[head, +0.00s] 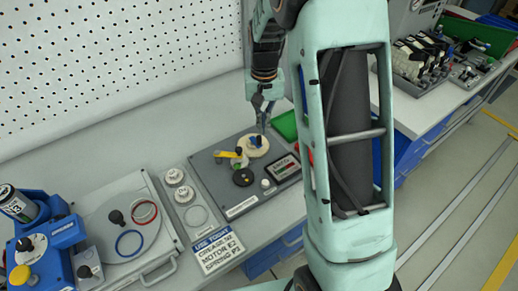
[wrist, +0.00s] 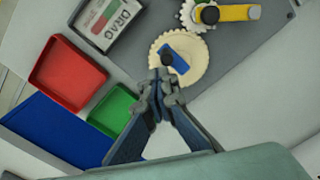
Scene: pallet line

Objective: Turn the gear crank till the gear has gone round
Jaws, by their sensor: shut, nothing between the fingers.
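The gear unit sits on a dark grey board (head: 215,179) on the bench. A large cream gear (wrist: 187,78) carries a blue bar (wrist: 176,56); a dark round part at the bar's end shows just past my fingertips. A small cream gear (wrist: 188,24) meshes beside it, with a black hub and a yellow crank arm (wrist: 234,13). In the head view the yellow arm (head: 228,154) lies left of the large gear (head: 262,151). My gripper (wrist: 160,84) is shut and empty, its tips over the large gear's near edge; I cannot tell whether they touch it.
A black knob (head: 243,177) stands on the board. Pegboard (head: 120,60) rises behind.

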